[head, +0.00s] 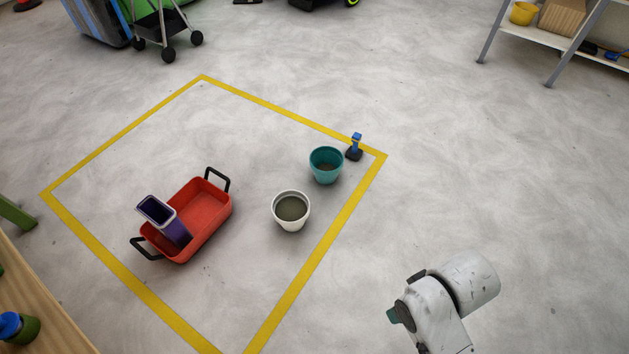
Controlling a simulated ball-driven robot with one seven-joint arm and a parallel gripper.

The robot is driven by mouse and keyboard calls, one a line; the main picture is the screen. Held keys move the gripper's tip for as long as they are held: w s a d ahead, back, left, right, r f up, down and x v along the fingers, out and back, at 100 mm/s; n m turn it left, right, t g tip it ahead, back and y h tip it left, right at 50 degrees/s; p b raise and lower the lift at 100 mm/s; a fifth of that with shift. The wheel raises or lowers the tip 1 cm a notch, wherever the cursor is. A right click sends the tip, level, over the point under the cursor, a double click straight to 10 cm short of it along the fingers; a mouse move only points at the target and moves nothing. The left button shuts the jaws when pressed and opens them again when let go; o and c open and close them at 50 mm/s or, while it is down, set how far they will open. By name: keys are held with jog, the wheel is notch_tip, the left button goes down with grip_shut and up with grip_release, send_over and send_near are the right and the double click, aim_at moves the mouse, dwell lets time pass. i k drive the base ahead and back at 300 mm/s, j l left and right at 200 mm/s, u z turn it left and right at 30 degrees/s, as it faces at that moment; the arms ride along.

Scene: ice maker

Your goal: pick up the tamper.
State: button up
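A small tool with a blue upright handle and a dark flat base, which looks like the tamper (355,147), stands on the floor. It is at the yellow tape line near the right corner of the taped square, just right of a teal pot. My arm shows at the lower right, well apart from the tamper. My gripper's fingers cannot be made out, so I cannot tell whether they are open or shut.
The teal pot (326,165) and a white pot (291,210) stand inside the yellow tape (120,120). A red tray (205,208) holds a tilted purple container (164,220). A wooden bench (40,300) is at lower left. A shelf (548,38) stands upper right. Floor right of the tape is clear.

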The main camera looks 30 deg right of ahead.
aim_at(355, 153)
jog(key=i+l+u, duration=0.1)
jog(key=i+l, duration=0.5)
jog(key=i+l+u, duration=0.1)
jog(key=i+l, duration=0.5)
jog(key=i+l+u, duration=0.15)
jog(key=i+l, duration=0.4)
jog(key=l, duration=0.15)
